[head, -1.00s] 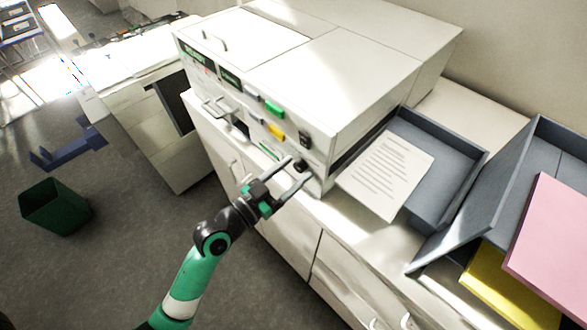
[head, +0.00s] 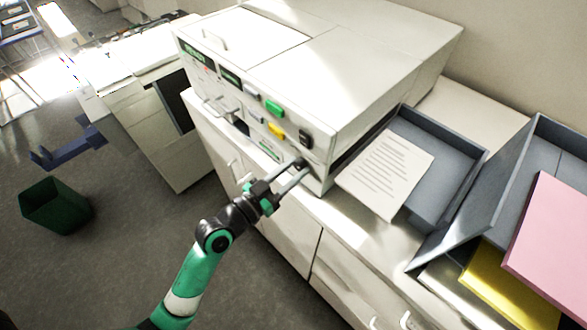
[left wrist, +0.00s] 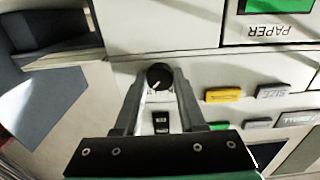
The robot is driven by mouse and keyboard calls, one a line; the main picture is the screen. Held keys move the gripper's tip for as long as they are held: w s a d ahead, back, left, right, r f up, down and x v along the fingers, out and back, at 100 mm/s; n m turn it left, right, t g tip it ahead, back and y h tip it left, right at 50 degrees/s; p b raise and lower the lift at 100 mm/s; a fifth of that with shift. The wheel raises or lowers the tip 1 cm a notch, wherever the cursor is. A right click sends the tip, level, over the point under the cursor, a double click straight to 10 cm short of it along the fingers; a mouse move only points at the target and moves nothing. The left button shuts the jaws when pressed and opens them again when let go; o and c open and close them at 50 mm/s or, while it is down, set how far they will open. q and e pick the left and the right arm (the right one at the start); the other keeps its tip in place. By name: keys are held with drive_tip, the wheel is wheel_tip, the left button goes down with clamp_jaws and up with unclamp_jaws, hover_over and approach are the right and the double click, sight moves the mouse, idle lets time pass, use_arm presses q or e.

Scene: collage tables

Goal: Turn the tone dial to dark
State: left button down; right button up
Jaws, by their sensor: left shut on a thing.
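The tone dial (left wrist: 159,76) is a round black knob with a pale pointer mark on the copier's front panel. My left gripper (left wrist: 158,82) has its two fingers on either side of the dial, shut on it. In the head view my left gripper (head: 299,167) reaches the lower right of the copier's front (head: 345,95), where its fingertips mostly hide the dial. The lettering around the dial is too small to read. My right gripper is not in view.
Green (head: 273,108) and yellow (head: 276,132) buttons and a black switch (head: 305,139) sit near the dial. A grey tray (head: 455,175) with a printed sheet (head: 385,172) stands to the right. A dark green bin (head: 55,207) stands on the floor at left.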

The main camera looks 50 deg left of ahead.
use_arm(q)
drive_tip(key=shift+n, duration=0.3)
drive_tip(key=n+p, duration=0.2)
drive_tip(key=n, duration=0.1)
drive_tip(key=shift+r+n, duration=0.1)
drive_tip(key=shift+n, duration=0.2)
drive_tip(key=n+p, duration=0.2)
drive_tip(key=n, duration=0.2)
drive_tip(key=shift+n, duration=0.3)
drive_tip(key=n+p, duration=0.1)
drive_tip(key=n, duration=0.3)
drive_tip(key=shift+p, duration=0.35)
drive_tip(key=shift+n+p, duration=0.7)
drive_tip(key=shift+n, duration=1.8)
drive_tip(key=shift+c, duration=2.4)
unclamp_jaws()
drive_tip(key=shift+s, duration=0.1)
